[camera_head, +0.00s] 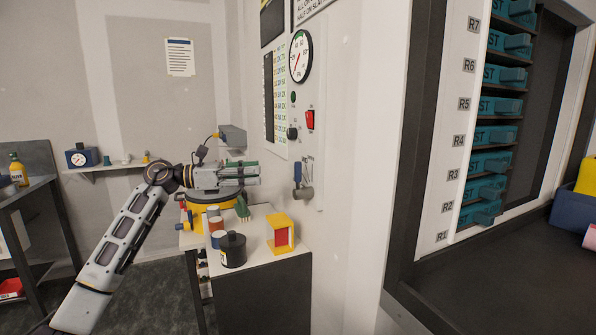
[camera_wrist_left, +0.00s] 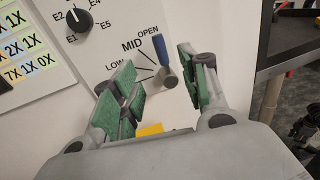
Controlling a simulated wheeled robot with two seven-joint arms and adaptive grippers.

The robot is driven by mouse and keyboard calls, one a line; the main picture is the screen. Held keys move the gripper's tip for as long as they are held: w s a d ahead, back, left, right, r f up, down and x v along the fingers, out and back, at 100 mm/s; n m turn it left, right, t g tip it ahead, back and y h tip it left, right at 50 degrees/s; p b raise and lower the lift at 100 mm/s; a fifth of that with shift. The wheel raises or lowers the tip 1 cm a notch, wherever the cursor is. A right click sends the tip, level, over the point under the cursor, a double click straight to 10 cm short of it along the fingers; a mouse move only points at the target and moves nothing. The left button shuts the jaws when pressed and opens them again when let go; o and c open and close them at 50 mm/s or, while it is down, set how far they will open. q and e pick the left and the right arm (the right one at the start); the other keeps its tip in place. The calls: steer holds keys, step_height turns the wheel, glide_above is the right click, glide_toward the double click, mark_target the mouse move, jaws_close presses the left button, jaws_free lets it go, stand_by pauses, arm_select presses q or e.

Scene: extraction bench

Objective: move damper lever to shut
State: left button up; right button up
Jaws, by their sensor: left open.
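The damper lever (camera_head: 297,172) has a blue handle and a grey round hub, mounted on the white wall panel. In the left wrist view the blue handle (camera_wrist_left: 160,50) points up from its hub, beside the OPEN mark. MID and LOW marks show to its left; any shut mark is hidden behind the green finger. My left gripper (camera_head: 252,172) is open, with green-padded fingers, and sits to the left of the lever in the head view. In the left wrist view the lever shows between the two spread fingers (camera_wrist_left: 156,58), and no contact shows. My right gripper is not in view.
A small bench below holds a black jar (camera_head: 233,252), a yellow-and-red block (camera_head: 280,234) and a brush (camera_head: 242,209). A gauge (camera_head: 300,56), a red switch (camera_head: 310,120) and a black selector knob (camera_wrist_left: 80,19) are on the panel. A rack of teal slides (camera_head: 495,135) is at right.

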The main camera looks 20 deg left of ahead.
mark_target(295, 170)
arm_select(q)
steer(key=p+x, duration=0.1)
steer(key=x, duration=1.1)
steer(key=shift+w+d, duration=0.45)
steer(key=shift+d, duration=0.1)
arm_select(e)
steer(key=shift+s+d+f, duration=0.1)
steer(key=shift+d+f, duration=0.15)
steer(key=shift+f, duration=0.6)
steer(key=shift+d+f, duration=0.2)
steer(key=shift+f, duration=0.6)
arm_select(q)
jaws_close()
